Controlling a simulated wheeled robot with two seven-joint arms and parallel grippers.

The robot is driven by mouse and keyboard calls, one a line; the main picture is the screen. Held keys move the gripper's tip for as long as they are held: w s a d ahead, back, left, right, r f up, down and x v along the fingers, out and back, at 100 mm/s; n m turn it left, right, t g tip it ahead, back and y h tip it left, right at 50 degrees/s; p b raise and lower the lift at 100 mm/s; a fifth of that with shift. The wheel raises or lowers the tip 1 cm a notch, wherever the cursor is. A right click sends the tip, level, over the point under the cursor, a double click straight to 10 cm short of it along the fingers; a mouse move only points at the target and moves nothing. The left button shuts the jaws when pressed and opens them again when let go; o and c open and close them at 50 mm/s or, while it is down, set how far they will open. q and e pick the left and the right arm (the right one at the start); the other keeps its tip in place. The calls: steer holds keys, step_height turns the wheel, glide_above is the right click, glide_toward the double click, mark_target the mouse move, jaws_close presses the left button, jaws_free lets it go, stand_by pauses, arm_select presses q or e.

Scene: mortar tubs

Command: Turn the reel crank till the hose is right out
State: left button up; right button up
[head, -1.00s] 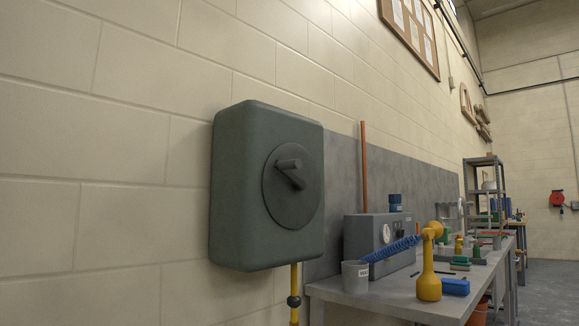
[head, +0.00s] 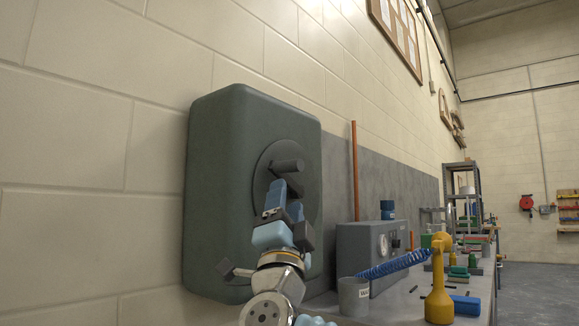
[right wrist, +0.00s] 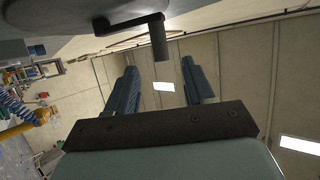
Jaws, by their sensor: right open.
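The reel is a dark green-grey box (head: 225,170) on the block wall, with a round disc on its face. Its crank (head: 288,167) has a stubby dark handle that points out from the disc. My right gripper (head: 284,198) is open just below and in front of the handle, and covers the lower part of the disc. In the right wrist view the crank handle (right wrist: 158,42) shows beyond the open, empty fingers, roughly between them in the picture. I cannot tell whether they touch it. No hose shows clearly now; my arm blocks the area under the box. My left gripper is out of view.
An orange rod (head: 355,170) stands behind. Open floor (head: 540,275) lies far right.

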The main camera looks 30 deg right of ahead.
mark_target(289, 171)
steer(key=p+x, duration=0.4)
steer(key=x, duration=0.6)
steer(key=shift+w+d+r, duration=0.15)
steer(key=shift+w+r, duration=0.05)
steer(key=shift+w, duration=0.15)
steer(key=shift+c, duration=0.3)
jaws_close()
